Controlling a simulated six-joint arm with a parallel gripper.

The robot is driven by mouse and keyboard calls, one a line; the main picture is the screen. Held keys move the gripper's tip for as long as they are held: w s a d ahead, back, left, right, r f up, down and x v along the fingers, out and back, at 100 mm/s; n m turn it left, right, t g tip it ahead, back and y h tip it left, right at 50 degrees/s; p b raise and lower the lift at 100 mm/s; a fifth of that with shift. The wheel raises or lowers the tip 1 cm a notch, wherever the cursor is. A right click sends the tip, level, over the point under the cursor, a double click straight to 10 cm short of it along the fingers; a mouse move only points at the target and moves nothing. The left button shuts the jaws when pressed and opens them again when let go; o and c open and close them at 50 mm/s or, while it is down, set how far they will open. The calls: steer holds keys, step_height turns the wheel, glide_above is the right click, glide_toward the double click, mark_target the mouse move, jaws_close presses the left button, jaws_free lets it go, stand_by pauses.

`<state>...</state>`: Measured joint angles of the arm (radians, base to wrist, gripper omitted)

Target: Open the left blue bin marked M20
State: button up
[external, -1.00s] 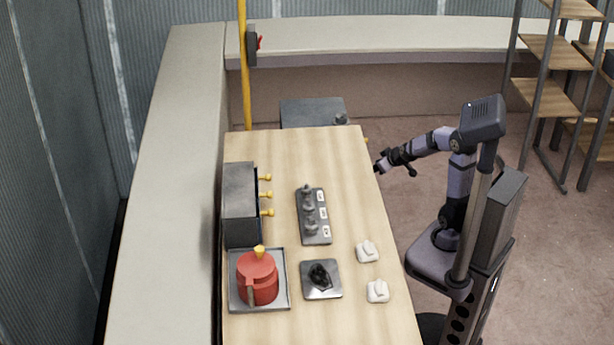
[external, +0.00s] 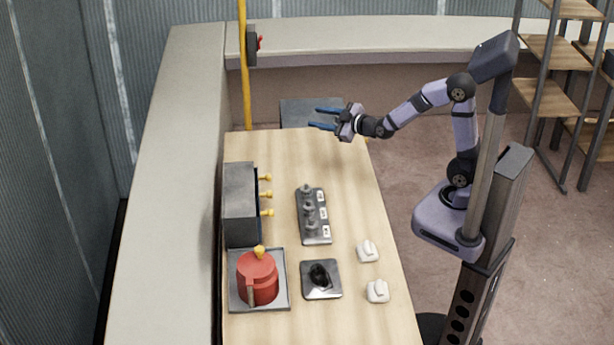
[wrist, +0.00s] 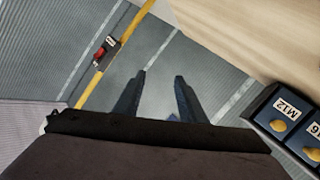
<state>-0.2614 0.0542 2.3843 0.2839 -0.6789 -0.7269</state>
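A dark bin cabinet (external: 240,205) with several yellow knobs stands at the left edge of the wooden table. Its bin fronts face right and their marks cannot be read in the external view. In the wrist view, a blue bin marked M12 (wrist: 280,112) with a yellow knob shows at the right edge, beside a cut-off bin that seems marked M16 (wrist: 312,140). No M20 mark is readable. My gripper (external: 313,118) is open and empty above the table's far end, its blue fingers pointing left. The fingers also show apart in the wrist view (wrist: 160,76).
A red kettle (external: 258,280) on a tray, a rack of grey fittings (external: 314,228), a plate with a black item (external: 321,277) and two white pieces (external: 367,251) occupy the near table. A yellow pole (external: 244,70) stands behind. The table's far part is clear.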

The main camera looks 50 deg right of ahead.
steer(key=s+a+f+g+y+p, duration=0.1)
steer(key=s+a+y, duration=0.2)
steer(key=a, duration=0.5)
steer(key=s+a+f+g+y+p, duration=0.1)
steer(key=s+a+g+y+p, duration=0.15)
steer(key=a, duration=0.65)
steer(key=s+a+f+g+y+p, duration=0.25)
steer(key=s+a+g+y, duration=0.25)
steer(key=s+a, duration=0.8)
steer(key=x, duration=0.8)
steer(key=shift+w+a+p, duration=0.25)
steer(key=shift+a+p, duration=0.05)
steer(key=shift+p, duration=0.15)
steer(key=shift+f, duration=0.15)
steer(key=shift+c, duration=0.2)
jaws_close()
